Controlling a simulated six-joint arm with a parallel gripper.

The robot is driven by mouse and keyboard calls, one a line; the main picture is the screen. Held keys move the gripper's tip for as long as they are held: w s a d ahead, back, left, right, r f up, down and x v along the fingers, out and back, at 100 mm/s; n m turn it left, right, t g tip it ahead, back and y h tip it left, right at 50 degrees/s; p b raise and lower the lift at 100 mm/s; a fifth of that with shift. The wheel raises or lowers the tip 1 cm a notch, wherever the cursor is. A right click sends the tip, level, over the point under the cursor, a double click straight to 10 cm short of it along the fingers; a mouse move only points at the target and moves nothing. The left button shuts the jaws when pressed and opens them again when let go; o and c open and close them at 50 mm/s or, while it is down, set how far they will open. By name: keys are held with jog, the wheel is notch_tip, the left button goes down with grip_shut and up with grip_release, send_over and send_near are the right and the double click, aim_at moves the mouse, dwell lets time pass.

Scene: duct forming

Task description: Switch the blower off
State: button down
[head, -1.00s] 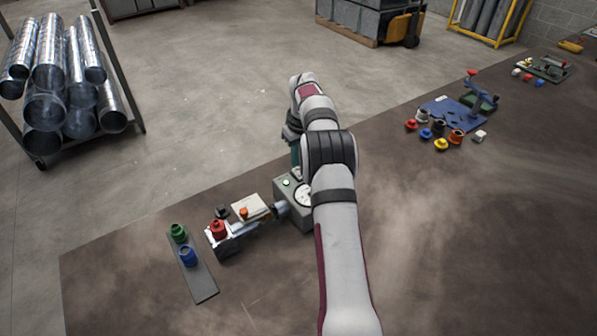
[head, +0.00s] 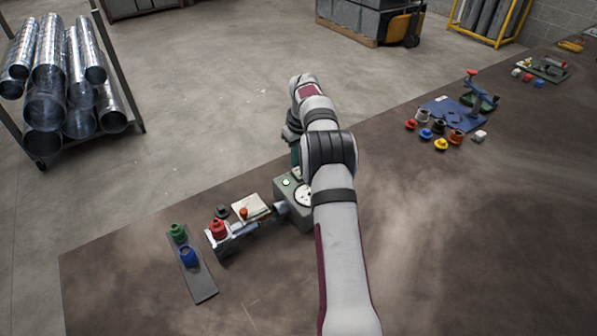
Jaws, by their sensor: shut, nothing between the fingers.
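The blower (head: 284,196) is a grey-green box on the bench, left of my forearm. A small pale green light or button (head: 286,182) shows on its top, and a white round dial (head: 303,196) sits on its face, partly covered by my arm. A short metal outlet (head: 279,208) points left. My gripper (head: 295,157) is only partly seen as a dark teal part below my wrist, just behind and above the blower's top. It is shut and empty. Its fingertips are hidden, so I cannot tell whether it touches the blower.
Left of the blower are a metal duct piece (head: 240,231), a red knob-like part (head: 218,229), a pale plate (head: 252,205) and a dark strip (head: 200,281) with green and blue parts. A blue fixture (head: 455,115) and loose coloured parts lie at the right. The front bench is clear.

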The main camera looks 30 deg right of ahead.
aim_at(297, 170)
jog(key=shift+f, duration=0.85)
dwell(0.3)
jog(key=shift+r, duration=3.5)
